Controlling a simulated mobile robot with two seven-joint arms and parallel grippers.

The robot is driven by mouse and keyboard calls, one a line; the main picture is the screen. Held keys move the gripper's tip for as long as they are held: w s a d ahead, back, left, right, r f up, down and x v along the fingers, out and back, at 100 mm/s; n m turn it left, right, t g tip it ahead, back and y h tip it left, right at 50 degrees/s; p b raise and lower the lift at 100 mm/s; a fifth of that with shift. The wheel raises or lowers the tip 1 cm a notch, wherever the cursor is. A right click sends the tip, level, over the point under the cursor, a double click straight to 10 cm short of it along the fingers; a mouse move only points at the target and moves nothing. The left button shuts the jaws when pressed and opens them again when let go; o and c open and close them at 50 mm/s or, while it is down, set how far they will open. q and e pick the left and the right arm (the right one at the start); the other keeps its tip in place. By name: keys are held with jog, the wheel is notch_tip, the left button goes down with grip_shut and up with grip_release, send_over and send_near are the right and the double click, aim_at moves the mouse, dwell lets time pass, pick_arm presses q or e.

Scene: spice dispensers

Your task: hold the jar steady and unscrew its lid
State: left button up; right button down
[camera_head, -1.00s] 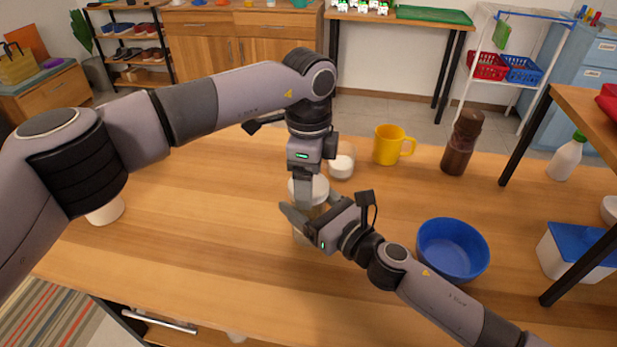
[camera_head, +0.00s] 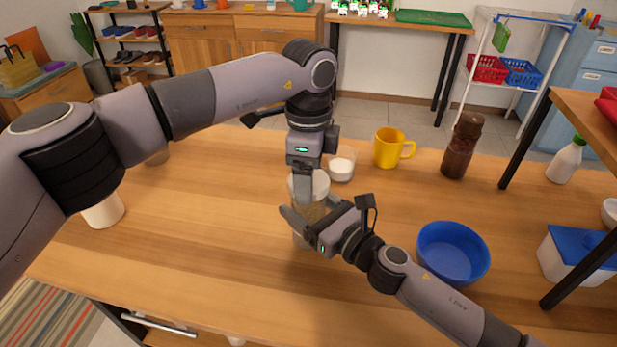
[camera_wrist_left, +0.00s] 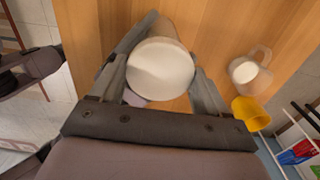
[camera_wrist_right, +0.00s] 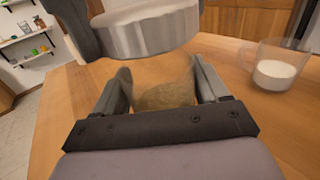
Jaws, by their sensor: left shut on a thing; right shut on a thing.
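The jar (camera_head: 304,238) stands upright on the wooden table, clear-walled with brown contents, which show in the right wrist view (camera_wrist_right: 165,96). Its round white lid (camera_head: 319,183) is at the top; it also shows in the left wrist view (camera_wrist_left: 160,68) and, with a ribbed side, in the right wrist view (camera_wrist_right: 150,36). My left gripper (camera_head: 308,190) comes from above and is shut on the lid. My right gripper (camera_head: 308,212) is shut around the jar body, below the lid. Whether a gap separates lid and jar rim is hard to tell.
A glass cup with white contents (camera_head: 341,166) stands just behind the jar. A yellow mug (camera_head: 388,150) and a brown bottle (camera_head: 461,148) are farther right. A blue bowl (camera_head: 452,250) is beside my right arm. The table's left and front are mostly clear.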

pick_arm(q)
jog(key=shift+r, duration=0.35)
jog(key=shift+r, duration=1.9)
pick_arm(e)
grip_release()
